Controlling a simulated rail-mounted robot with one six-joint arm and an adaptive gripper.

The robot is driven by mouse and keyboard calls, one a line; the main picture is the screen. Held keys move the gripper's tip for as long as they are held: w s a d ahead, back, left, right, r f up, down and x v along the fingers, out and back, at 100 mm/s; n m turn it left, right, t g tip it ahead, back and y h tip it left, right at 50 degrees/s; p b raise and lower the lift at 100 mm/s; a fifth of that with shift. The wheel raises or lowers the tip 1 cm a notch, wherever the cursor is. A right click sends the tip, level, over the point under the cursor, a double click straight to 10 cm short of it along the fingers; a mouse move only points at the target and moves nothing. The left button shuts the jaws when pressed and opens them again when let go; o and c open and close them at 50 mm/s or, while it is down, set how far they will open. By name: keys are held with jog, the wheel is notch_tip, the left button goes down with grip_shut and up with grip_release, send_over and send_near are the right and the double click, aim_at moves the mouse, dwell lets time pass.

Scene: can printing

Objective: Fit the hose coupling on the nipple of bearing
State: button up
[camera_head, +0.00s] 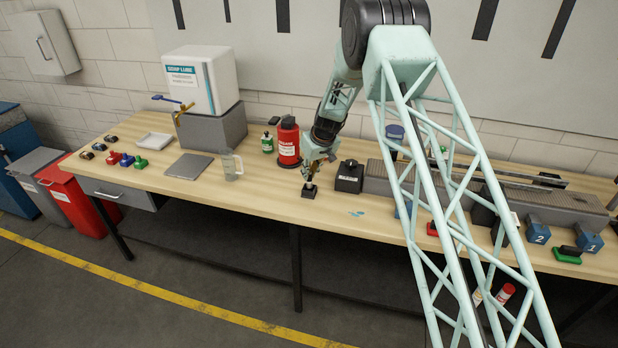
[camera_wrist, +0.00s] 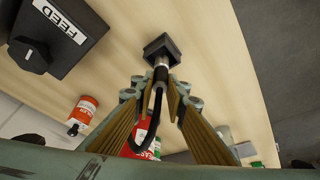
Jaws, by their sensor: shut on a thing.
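My gripper (camera_head: 309,180) is low over the front of the bench, at a small black square block (camera_head: 309,192). In the wrist view its fingers (camera_wrist: 158,95) are shut around a slim metal and black hose coupling (camera_wrist: 160,76), with a black hose (camera_wrist: 152,142) curving away below. The coupling's tip meets or lines up with the black block (camera_wrist: 161,47); I cannot tell if it is seated in it. Blue bearing blocks numbered 2 (camera_head: 537,231) and 1 (camera_head: 589,238) stand far right. Their nipples are too small to make out.
A red grease canister (camera_head: 288,140) stands behind my gripper to the left. A black FEED box (camera_head: 349,178) stands close to the right; it also shows in the wrist view (camera_wrist: 62,35). A clear mug (camera_head: 231,165) is left. The bench front between mug and gripper is free.

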jog(key=s+d+r+b, duration=0.1)
jog(key=s+d+b, duration=0.4)
jog(key=s, duration=0.8)
jog(key=d, duration=0.3)
jog(key=shift+s+r, duration=0.2)
jog(key=shift+r, duration=0.05)
jog(key=shift+r, duration=0.3)
notch_tip(320, 180, up, 7)
jog(key=p, duration=0.3)
jog(key=shift+f, duration=0.15)
dwell(1.7)
jog(key=shift+d, duration=0.1)
dwell(0.5)
jog(key=s+d+f+m+h+b, duration=0.1)
jog(key=s+d+f+m+b, duration=0.1)
jog(key=s+d+f+b, duration=0.2)
jog(key=s+d+f+m+b, duration=0.2)
jog(key=s+d+f+b, duration=0.2)
jog(key=d, duration=0.6)
jog(key=s+d+f+m+h+b, duration=0.1)
jog(key=s+d+f+m+b, duration=0.1)
jog(key=s+d+f+b, duration=0.2)
jog(key=d+f+b, duration=0.1)
jog(key=d, duration=0.2)
jog(key=shift+s+f+m+t+h, duration=0.15)
jog(key=shift+f+m+t+h, duration=0.15)
jog(key=shift+f+m, duration=0.1)
